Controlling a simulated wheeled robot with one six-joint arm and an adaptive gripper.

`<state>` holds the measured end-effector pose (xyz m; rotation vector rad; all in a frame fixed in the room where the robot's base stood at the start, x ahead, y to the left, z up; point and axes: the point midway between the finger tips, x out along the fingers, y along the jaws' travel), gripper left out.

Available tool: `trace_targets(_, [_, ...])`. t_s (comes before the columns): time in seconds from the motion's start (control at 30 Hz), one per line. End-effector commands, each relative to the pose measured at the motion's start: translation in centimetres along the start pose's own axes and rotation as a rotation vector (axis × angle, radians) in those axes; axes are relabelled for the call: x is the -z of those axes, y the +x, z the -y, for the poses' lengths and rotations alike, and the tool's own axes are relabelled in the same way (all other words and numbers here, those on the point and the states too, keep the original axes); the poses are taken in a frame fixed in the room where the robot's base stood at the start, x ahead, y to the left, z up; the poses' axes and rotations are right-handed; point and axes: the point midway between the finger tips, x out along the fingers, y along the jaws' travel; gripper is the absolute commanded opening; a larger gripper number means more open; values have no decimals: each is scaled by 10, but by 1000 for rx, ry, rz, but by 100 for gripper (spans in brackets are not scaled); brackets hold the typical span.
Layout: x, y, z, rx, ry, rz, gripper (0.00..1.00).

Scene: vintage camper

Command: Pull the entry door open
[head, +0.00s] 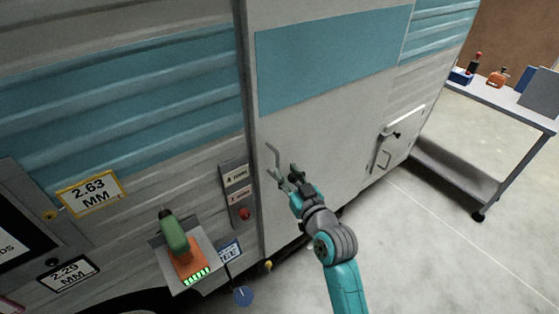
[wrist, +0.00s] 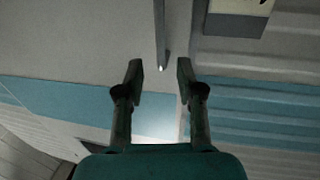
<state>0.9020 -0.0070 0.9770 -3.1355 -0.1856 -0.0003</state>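The entry door (head: 325,130) is a pale panel with a wide teal band on the camper's side. It looks shut, flush with the wall. A thin grey bar handle (head: 271,152) stands out near its left edge. My gripper (head: 285,178) is at the lower end of this handle. In the wrist view the handle (wrist: 160,32) comes down from the top, and its bright lower end lies between or just beyond the fingertips. My gripper (wrist: 160,76) is open there, with a gap visible on both sides of the bar. Contact cannot be made out.
Left of the door are a switch panel (head: 236,194) with a red button and a shelf holding a green and orange tool (head: 180,245). A white latch hatch (head: 397,138) is at right. A wheeled workbench (head: 500,104) stands further right. The floor (head: 425,235) before the door is clear.

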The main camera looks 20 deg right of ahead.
Motion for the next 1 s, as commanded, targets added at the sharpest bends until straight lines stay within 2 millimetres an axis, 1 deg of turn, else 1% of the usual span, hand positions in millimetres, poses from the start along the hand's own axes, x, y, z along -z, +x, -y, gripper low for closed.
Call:
trace_targets(0.03, [1,10,1,1,-1,-2,37])
trace_targets(0.1, [1,22,0,0,-2,-1,37])
trace_targets(0.2, [1,36,0,0,-1,-2,37])
trace_targets(0.33, [0,51,0,0,0,0,37])
trace_targets(0.5, [0,59,0,0,-1,1,37])
trace_targets(0.77, [0,60,0,0,-1,0,37])
trace_targets(0.8, [0,60,0,0,-1,0,35])
trace_targets(0.87, [0,60,0,0,-1,0,20])
trace_targets(0.9, [0,60,0,0,-1,0,10])
trace_targets(0.93, [0,60,0,0,-1,0,2])
trace_targets(0.97, [0,60,0,0,-1,0,0])
trace_targets(1.0, [0,60,0,0,-1,0,0])
